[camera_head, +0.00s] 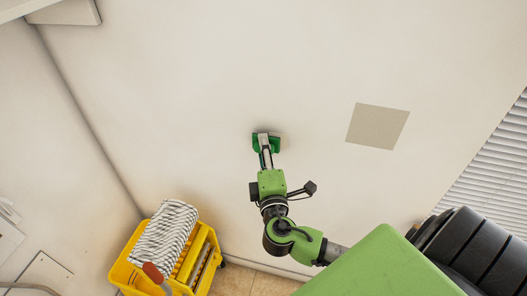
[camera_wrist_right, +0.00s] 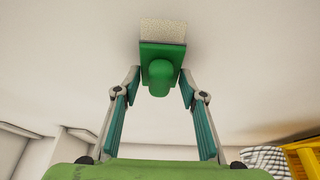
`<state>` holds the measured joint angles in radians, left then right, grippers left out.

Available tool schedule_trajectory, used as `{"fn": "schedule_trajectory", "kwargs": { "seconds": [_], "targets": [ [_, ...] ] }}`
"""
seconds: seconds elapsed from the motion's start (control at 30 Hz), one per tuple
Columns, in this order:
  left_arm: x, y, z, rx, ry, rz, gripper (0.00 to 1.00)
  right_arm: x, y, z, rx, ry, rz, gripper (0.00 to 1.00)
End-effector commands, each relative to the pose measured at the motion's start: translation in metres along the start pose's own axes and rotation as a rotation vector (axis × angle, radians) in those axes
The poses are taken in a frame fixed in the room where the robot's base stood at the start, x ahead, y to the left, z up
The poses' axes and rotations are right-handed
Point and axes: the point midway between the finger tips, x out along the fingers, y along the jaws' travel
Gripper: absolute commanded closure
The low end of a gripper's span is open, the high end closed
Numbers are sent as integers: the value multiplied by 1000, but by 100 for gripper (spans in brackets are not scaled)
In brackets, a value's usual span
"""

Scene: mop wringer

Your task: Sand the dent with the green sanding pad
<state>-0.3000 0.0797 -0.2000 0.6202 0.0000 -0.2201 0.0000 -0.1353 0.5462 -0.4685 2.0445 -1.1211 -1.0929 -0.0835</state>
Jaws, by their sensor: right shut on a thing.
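The green sanding pad (camera_head: 257,144) is at the cream wall (camera_head: 200,80) in the head view. In the right wrist view the pad (camera_wrist_right: 162,53) shows as a green block with a round knob. My right gripper (camera_head: 265,150) is shut on the pad; its fingertips (camera_wrist_right: 160,78) close on either side of the knob. A pale speckled patch (camera_wrist_right: 163,28) shows just beyond the pad's far edge in the wrist view. I cannot make out the dent, nor tell if the pad touches the wall. My left gripper is not in view.
A beige square (camera_head: 378,126) is on the wall to the right of the pad. A yellow mop bucket (camera_head: 128,276) with a striped cloth (camera_head: 165,238) stands at lower left. Slatted blinds (camera_head: 490,180) are at far right. The wall around the pad is clear.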

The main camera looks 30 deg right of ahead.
Motion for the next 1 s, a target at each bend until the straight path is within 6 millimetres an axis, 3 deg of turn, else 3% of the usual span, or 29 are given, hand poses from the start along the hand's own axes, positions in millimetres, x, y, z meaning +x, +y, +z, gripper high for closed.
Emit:
{"fn": "schedule_trajectory", "kwargs": {
  "seconds": [0.77,1.0],
  "targets": [
    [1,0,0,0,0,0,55,15,1,6,0,-1,2,86],
    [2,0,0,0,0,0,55,9,0,17,-3,-2,0,86]
  ]
}}
